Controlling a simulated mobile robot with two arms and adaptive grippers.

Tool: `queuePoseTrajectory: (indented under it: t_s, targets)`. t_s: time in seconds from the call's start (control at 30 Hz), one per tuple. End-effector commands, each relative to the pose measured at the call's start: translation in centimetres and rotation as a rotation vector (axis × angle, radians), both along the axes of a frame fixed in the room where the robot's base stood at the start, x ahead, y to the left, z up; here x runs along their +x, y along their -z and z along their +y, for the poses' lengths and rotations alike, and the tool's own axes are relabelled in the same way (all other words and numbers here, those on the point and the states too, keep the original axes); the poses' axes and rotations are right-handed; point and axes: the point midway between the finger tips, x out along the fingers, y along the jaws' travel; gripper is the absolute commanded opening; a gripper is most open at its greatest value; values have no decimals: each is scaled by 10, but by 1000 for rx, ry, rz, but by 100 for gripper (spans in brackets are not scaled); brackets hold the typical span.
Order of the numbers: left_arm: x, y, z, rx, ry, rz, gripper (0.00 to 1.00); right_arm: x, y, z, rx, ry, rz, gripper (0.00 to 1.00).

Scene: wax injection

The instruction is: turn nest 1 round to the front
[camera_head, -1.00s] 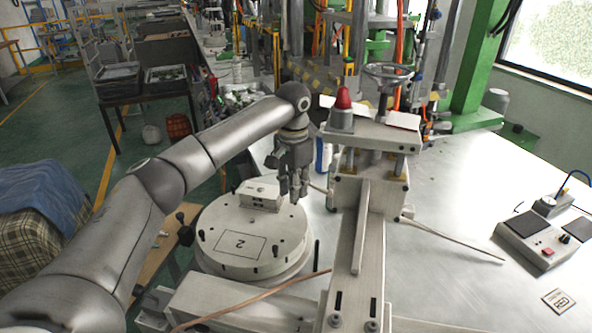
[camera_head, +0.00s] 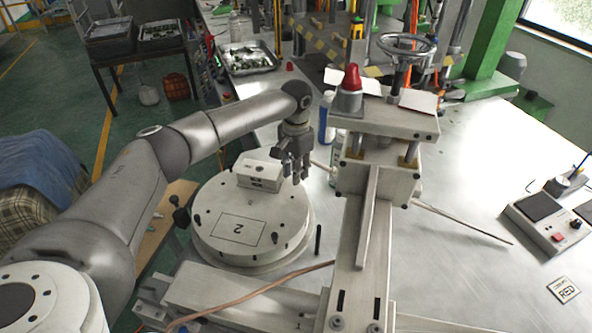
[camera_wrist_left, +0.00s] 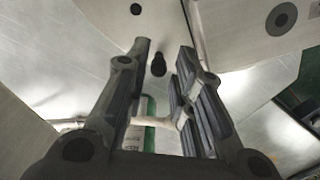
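The round white turntable (camera_head: 215,242) stands left of the press, with a plate marked 2 (camera_head: 238,229) facing the front. A white block (camera_head: 259,173) sits on its rear part; I cannot read a nest 1 mark. Small dark pegs stand around the table top. My left gripper (camera_head: 293,174) is above the turntable's right rear edge, beside the block, fingers pointing down. In the left wrist view its fingers (camera_wrist_left: 164,50) are apart, with a dark peg (camera_wrist_left: 158,64) showing in the gap; I cannot tell whether they touch it. My right gripper is out of view.
The press frame with a red lamp (camera_head: 351,77) rises close to the right of my gripper. A blue-white bottle (camera_head: 326,117) stands behind. A thin dark post (camera_head: 318,239) is right of the turntable.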

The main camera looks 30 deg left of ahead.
Motion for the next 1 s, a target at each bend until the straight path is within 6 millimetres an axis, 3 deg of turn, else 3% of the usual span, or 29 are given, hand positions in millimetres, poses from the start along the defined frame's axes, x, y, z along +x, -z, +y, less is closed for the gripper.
queuePoseTrajectory:
  t_s: [0.17, 0.47, 0.63, 1.0]
  targets:
    - [0, 14, -1, -1, 1, 1, 23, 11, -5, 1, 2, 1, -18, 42]
    - [0, 16, 0, 0, 1, 0, 23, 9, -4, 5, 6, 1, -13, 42]
    - [0, 16, 0, 0, 0, 0, 1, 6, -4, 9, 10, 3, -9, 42]
    - [0, 16, 0, 0, -1, 1, 0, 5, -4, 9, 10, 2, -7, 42]
